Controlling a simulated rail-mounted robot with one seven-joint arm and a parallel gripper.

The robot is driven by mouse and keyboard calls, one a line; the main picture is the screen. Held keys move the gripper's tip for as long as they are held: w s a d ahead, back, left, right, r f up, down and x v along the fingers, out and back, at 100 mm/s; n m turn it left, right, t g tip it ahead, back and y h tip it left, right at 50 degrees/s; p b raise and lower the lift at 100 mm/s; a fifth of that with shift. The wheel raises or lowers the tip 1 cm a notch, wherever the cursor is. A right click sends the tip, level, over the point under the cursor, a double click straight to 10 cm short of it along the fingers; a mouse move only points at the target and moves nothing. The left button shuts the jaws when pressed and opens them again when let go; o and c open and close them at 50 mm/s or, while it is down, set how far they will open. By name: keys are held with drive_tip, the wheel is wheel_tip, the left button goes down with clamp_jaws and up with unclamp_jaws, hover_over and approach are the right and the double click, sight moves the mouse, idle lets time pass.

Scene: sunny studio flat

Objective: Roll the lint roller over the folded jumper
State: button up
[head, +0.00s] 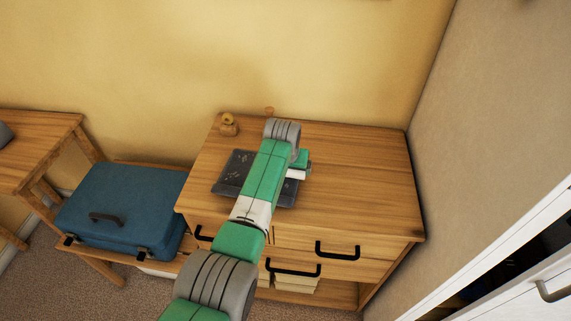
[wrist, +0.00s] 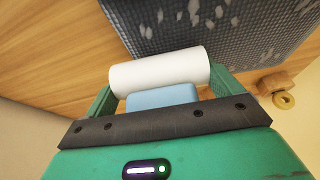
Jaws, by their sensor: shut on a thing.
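The folded jumper (head: 232,172) is dark grey with pale lint flecks and lies on the wooden dresser top. It fills the upper part of the wrist view (wrist: 215,30). The lint roller has a white cylinder (wrist: 158,70) and a blue part (wrist: 162,97) behind it. My gripper (wrist: 163,88) is shut on the lint roller, with one green finger at each side. In the head view the white roller (head: 296,174) shows at the jumper's right edge, and my arm hides part of both. Whether the roller touches the jumper I cannot tell.
A small wooden object with a yellowish ring (head: 228,124) stands at the dresser's (head: 370,185) back left. The dresser top is clear on the right, up to the wall. A blue suitcase (head: 125,205) lies on a low bench at left. Black drawer handles (head: 338,251) stick out in front.

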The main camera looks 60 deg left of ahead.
drive_tip(key=r, duration=0.1)
drive_tip(key=r+p, duration=0.1)
drive_tip(key=r, duration=0.1)
drive_tip(key=r+p, duration=0.1)
drive_tip(key=shift+s+a+r, duration=0.15)
drive_tip(key=shift+s+a, duration=0.05)
drive_tip(key=shift+a, duration=0.05)
wheel_tip(320, 180, up, 4)
drive_tip(key=p, duration=0.3)
drive_tip(key=shift+f, duration=0.25)
